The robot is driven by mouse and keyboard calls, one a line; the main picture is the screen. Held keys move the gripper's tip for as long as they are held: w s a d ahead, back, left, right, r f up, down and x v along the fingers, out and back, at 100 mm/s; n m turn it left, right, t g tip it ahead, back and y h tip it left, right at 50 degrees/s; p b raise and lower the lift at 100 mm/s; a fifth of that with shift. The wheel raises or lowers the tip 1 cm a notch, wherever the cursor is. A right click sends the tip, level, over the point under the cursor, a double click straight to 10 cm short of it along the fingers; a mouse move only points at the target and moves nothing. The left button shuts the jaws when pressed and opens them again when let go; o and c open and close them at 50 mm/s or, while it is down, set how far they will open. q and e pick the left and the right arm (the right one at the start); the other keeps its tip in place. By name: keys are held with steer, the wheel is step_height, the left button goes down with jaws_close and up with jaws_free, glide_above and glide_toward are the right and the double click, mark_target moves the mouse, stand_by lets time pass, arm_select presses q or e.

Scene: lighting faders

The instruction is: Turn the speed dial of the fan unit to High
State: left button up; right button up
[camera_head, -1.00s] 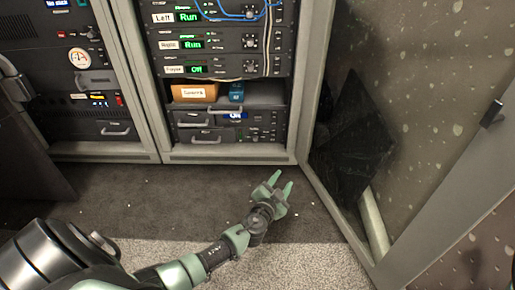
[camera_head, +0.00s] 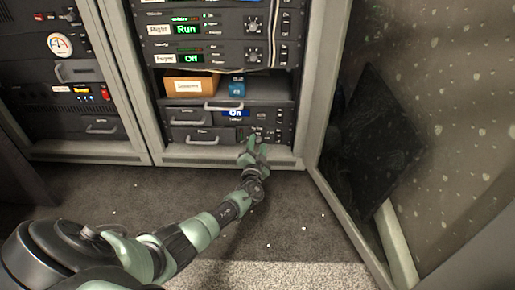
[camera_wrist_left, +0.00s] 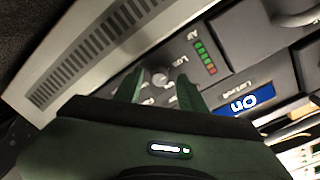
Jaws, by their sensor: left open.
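The low rack unit with a lit blue "On" display (camera_head: 235,113) sits at the bottom of the middle rack and is likely the fan unit. In the left wrist view its display (camera_wrist_left: 248,104) appears upside down, beside a column of green and red lights. A small round grey dial (camera_wrist_left: 160,75) shows between my fingers on that panel, with print around it too blurred to read. My left gripper (camera_head: 253,145) is open in front of this panel. In the wrist view its green fingers (camera_wrist_left: 160,88) lie on either side of the dial; contact cannot be told. My right gripper is not seen.
An orange-brown box (camera_head: 190,85) and a blue object (camera_head: 237,86) stand on the shelf above. Drawer handles (camera_head: 202,138) stick out left of the gripper. The open rack door (camera_head: 350,190) stands to the right.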

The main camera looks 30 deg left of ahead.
arm_select(q)
steer(key=shift+w, duration=0.15)
jaws_close()
